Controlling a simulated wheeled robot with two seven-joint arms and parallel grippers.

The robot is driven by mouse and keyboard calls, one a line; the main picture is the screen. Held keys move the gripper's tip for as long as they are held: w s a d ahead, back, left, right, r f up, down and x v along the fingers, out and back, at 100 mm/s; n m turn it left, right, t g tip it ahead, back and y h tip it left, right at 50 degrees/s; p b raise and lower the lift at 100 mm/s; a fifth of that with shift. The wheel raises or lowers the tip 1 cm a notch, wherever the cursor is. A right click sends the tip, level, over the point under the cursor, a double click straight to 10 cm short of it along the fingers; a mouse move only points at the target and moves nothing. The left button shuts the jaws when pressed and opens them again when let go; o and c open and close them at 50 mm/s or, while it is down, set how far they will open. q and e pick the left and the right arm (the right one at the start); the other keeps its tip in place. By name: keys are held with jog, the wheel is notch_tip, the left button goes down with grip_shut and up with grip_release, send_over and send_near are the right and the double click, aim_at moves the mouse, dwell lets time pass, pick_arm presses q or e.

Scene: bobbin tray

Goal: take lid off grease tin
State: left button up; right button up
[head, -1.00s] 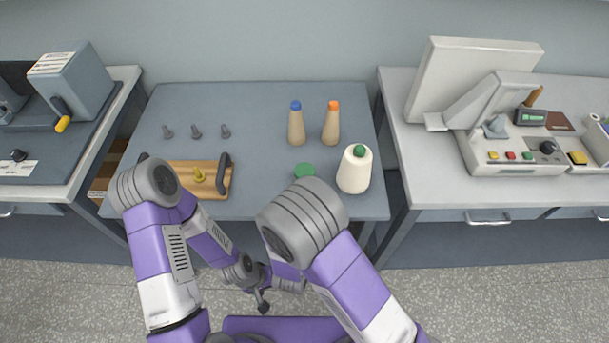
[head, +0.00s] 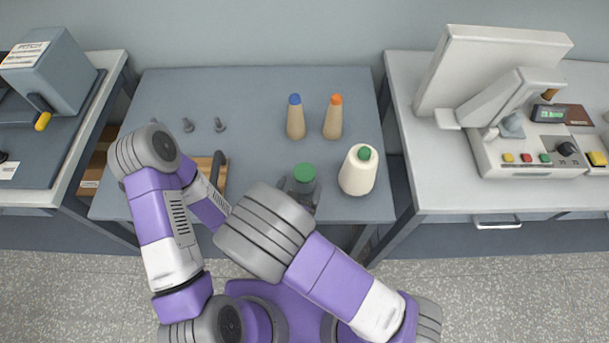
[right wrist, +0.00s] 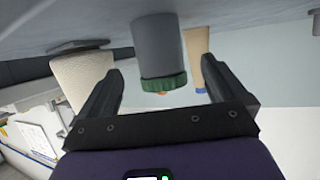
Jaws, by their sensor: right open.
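The grease tin is a grey cylinder with a green lid (head: 304,173), standing near the front of the middle table. My right gripper (head: 300,194) is open beside the tin, partly hidden by my right arm. The right wrist view appears upside down. There the tin's grey body (right wrist: 158,45) and green lid (right wrist: 163,82) show between the two spread fingers of my right gripper (right wrist: 163,88). I cannot tell whether a finger touches the tin. The lid is on the tin. My left gripper is hidden behind my arms.
A cream thread cone (head: 358,172) stands close right of the tin. Blue-topped (head: 296,117) and orange-topped (head: 333,117) bobbins stand behind. A wooden tray (head: 207,168) with a dark handle is at left, partly covered by my left arm. The table's back middle is clear.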

jog(key=shift+w+d+f, duration=0.2)
jog(key=shift+w, duration=0.25)
jog(key=b+x, duration=0.1)
jog(key=x, duration=0.3)
jog(key=shift+w+r, duration=0.1)
jog(key=shift+c, duration=0.5)
jog(key=shift+a, duration=0.1)
jog(key=c, duration=1.2)
notch_tip(320, 180, up, 10)
jog(key=p, duration=0.3)
jog(key=shift+c, duration=0.5)
jog(key=o, duration=0.8)
jog(key=c, duration=1)
